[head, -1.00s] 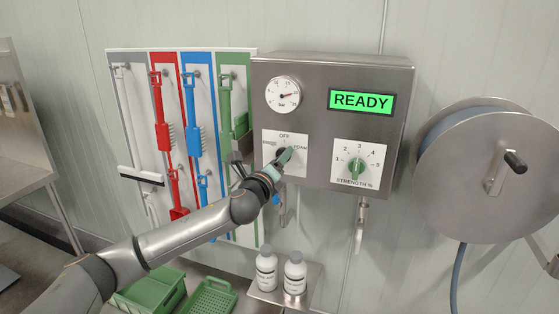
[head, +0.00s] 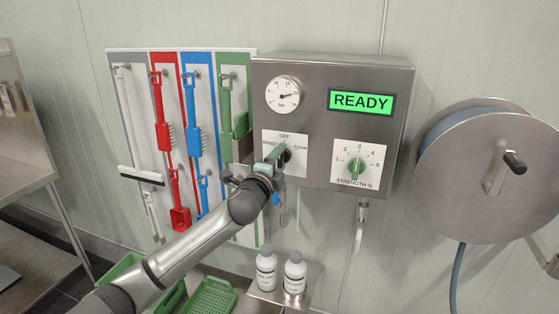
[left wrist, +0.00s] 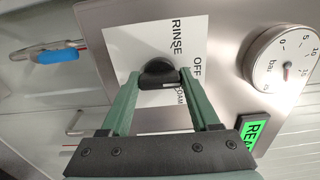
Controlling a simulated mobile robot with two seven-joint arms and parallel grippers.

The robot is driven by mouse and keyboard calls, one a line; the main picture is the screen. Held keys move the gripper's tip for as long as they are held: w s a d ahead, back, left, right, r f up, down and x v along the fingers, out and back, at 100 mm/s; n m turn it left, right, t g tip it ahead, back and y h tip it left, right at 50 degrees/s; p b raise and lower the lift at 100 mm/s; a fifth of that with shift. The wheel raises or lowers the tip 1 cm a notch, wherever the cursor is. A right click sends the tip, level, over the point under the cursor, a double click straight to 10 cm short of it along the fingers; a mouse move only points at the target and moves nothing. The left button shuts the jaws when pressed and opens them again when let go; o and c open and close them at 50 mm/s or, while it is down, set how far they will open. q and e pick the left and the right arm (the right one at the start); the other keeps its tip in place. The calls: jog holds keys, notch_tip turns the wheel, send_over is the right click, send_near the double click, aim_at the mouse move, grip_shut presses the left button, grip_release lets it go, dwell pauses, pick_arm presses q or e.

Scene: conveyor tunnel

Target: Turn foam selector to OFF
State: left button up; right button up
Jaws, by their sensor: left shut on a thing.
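The foam selector is a black knob (left wrist: 158,73) on a white plate (head: 299,171) marked RINSE, OFF and FOAM, on the steel control box. OFF is at the top of the plate and FOAM at the right in the head view. My left gripper (head: 279,153) is at the knob. In the left wrist view its green fingers (left wrist: 160,80) are shut on the knob, one on each side. The knob's white mark seems to point between OFF and FOAM; its exact angle is hard to tell. My right gripper is out of view.
The box (head: 333,71) also has a pressure gauge (head: 283,95), a green READY display (head: 362,101) and a strength knob (head: 356,168). Two bottles (head: 267,269) stand on a shelf below. A tool board (head: 139,110) is left; a hose reel (head: 476,170) is right.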

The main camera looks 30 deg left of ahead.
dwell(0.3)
pick_arm(q)
jog(key=o, duration=1.4)
jog(key=shift+c, duration=0.2)
jog(key=shift+s, duration=0.1)
jog(key=b+v, duration=0.2)
jog(key=v, duration=1)
jog(key=shift+s, duration=0.2)
